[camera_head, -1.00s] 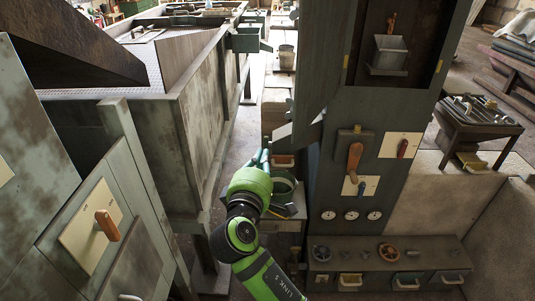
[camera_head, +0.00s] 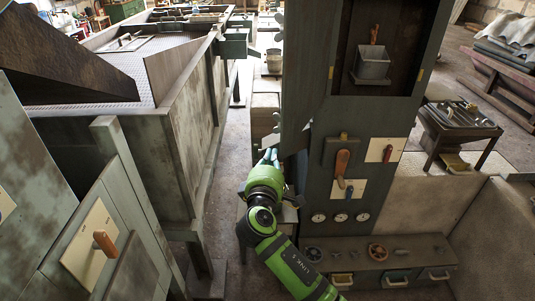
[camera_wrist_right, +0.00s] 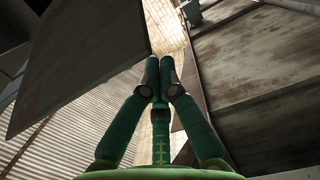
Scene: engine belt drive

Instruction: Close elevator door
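The elevator door, a tall dark grey-green panel (camera_head: 303,65), stands swung open at the left side of the elevator cabinet (camera_head: 392,115) in the head view. The cabinet's opening shows a grey metal bucket (camera_head: 372,65) inside. My right gripper (camera_head: 270,157) is below and just left of the door's lower end; I cannot tell whether it touches. In the right wrist view its fingers (camera_wrist_right: 160,75) are drawn together with nothing visible between them. A dark flat panel, likely the door (camera_wrist_right: 80,60), fills the upper left there. My left gripper is not in view.
Below the opening are an orange-handled lever (camera_head: 341,162), a smaller lever (camera_head: 388,152) and gauges (camera_head: 341,217). A low bench with valve wheels (camera_head: 377,252) stands underneath. A large metal tank (camera_head: 185,130) is at left, with a narrow floor aisle between.

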